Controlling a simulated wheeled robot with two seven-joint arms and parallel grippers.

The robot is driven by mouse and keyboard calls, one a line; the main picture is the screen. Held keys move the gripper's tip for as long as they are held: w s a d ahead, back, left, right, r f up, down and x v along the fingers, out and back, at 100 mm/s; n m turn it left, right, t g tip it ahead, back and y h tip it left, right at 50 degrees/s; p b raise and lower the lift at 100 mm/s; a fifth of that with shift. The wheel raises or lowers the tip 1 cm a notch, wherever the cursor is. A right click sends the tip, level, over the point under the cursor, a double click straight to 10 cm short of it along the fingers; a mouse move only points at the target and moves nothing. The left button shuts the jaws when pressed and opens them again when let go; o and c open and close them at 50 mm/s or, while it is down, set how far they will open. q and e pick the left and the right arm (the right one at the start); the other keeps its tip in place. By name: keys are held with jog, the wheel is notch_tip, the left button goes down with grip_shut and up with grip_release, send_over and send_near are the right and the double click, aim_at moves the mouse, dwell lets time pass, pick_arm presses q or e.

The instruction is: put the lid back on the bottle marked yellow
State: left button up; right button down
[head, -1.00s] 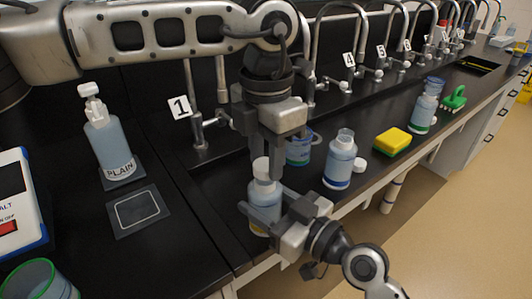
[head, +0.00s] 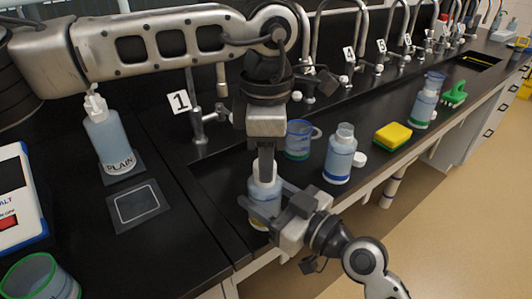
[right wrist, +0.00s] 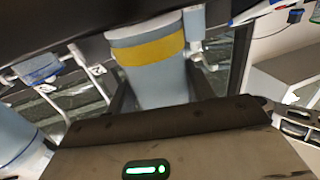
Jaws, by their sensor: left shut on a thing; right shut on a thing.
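The yellow-marked bottle (head: 262,190) is pale with a yellow band, which shows clearly in the right wrist view (right wrist: 150,50). It stands upright near the counter's front edge. My right gripper (head: 262,207) is shut around its body from the front right. My left gripper (head: 266,172) points straight down over the bottle's top and is shut on the white lid (head: 255,170), mostly hidden by the fingers. The lid is at the bottle's mouth. I cannot tell whether it is seated.
A blue-marked open bottle (head: 340,154) stands to the right, with a loose white lid (head: 359,159) beside it. A blue-rimmed cup (head: 298,140) stands behind. A sponge (head: 392,136), green brush (head: 455,95) and taps line the counter. A PLAIN pump bottle (head: 108,138) stands left.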

pick_arm(q)
jog(key=m, duration=1.5)
jog(key=shift+s+a+m, duration=0.1)
jog(key=shift+m, duration=0.2)
jog(key=m, duration=0.7)
jog(key=shift+a, duration=0.1)
jog(key=m, duration=0.5)
jog(key=shift+m, duration=0.4)
jog(key=o, duration=0.9)
jog(key=shift+o, duration=0.2)
